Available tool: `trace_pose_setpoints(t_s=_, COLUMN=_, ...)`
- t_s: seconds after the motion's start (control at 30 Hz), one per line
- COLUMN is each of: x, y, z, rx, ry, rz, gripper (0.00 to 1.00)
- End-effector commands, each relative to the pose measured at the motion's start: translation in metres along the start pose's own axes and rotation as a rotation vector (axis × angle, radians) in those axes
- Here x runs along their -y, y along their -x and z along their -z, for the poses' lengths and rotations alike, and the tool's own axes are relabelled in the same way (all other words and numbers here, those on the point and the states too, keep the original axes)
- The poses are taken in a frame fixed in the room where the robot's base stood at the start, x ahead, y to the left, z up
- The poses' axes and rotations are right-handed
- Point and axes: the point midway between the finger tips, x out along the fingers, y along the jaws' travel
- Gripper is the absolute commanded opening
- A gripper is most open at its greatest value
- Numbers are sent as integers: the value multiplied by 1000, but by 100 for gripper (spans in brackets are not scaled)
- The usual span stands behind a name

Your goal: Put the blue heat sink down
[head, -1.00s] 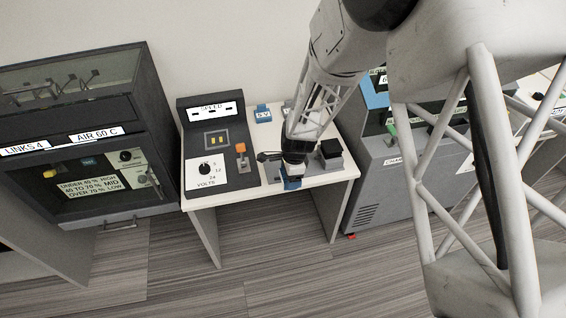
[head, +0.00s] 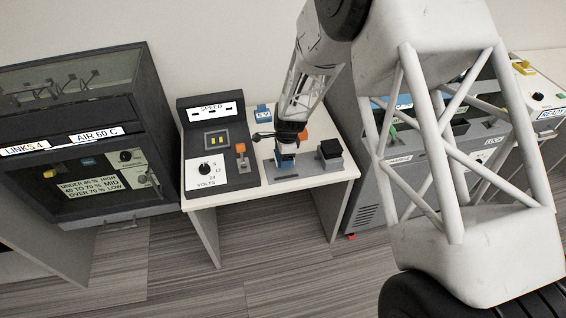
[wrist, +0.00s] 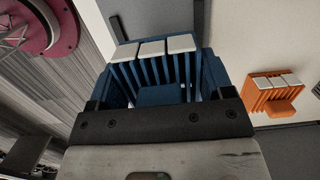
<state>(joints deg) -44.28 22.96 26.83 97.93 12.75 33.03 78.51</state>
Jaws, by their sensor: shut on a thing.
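My gripper (head: 287,146) is shut on the blue heat sink (wrist: 152,80), which has upright fins with white pads on top. In the head view the blue heat sink (head: 285,162) hangs below my gripper, over or at the grey plate (head: 288,179) on the white table. I cannot tell whether its underside touches anything. An orange heat sink (wrist: 275,96) stands to the right in the wrist view, apart from the blue one. In the head view an orange part (head: 303,133) shows just behind my gripper.
A dark console (head: 217,150) with a lever and knob stands left of the plate. A black block (head: 330,151) stands at the plate's right end. A blue tag (head: 263,112) is at the table's back. A grey cabinet (head: 361,192) stands to the right.

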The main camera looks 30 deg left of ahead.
Motion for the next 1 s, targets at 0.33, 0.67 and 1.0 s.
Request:
trace_pose_setpoints(t_s=0.33, x=0, y=-13, z=2, rx=0, ry=-1, rz=0, gripper=47)
trace_pose_setpoints(t_s=0.67, x=0, y=-35, z=4, rx=0, ry=-1, rz=1, gripper=47)
trace_pose_setpoints(t_s=1.0, x=0, y=-36, z=4, rx=0, ry=0, rz=1, gripper=47)
